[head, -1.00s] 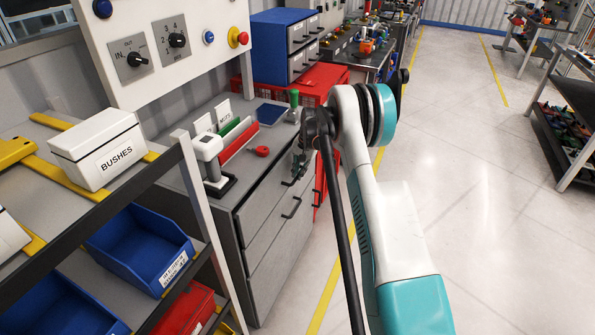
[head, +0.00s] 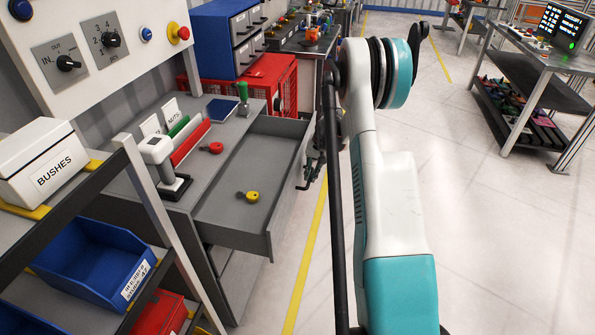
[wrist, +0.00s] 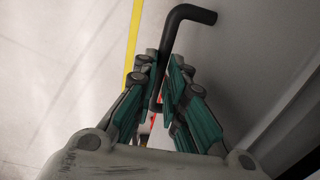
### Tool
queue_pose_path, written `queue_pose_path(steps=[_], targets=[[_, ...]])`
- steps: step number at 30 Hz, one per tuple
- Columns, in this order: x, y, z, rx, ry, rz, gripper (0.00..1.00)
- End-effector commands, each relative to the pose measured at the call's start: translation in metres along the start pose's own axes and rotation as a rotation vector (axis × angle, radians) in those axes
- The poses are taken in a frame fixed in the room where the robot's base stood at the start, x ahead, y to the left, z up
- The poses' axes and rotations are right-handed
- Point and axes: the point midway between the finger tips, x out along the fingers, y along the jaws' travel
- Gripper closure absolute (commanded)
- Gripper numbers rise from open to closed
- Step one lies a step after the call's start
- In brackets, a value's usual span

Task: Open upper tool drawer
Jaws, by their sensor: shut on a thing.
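The upper tool drawer (head: 225,233) of the grey workbench is pulled far out in the head view, and its grey tray is bare except for a yellow tool-like item (head: 249,196). Its black handle (head: 305,182) is at the front face, partly hidden by my gripper. My gripper (wrist: 165,88) is shut on the black bar handle (wrist: 183,22) in the wrist view, with the teal fingers on either side of it. In the head view my gripper (head: 316,168) is small and partly behind my arm.
The bench top (head: 120,187) holds a white-and-black device (head: 160,160), a red item (head: 211,148) and a green-handled tool (head: 243,95). A shelf with a BUSHES box (head: 45,165) and blue bin (head: 90,262) stands at left.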

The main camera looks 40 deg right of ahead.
Motion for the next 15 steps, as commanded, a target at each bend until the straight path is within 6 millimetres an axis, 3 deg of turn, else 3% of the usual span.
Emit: queue_pose_path(steps=[6,15], targets=[[-0.003,0.017,0.0,0.0,0.0,0.0,1.0],[-0.004,0.02,0.0,-0.001,0.0,0.0,1.0]])
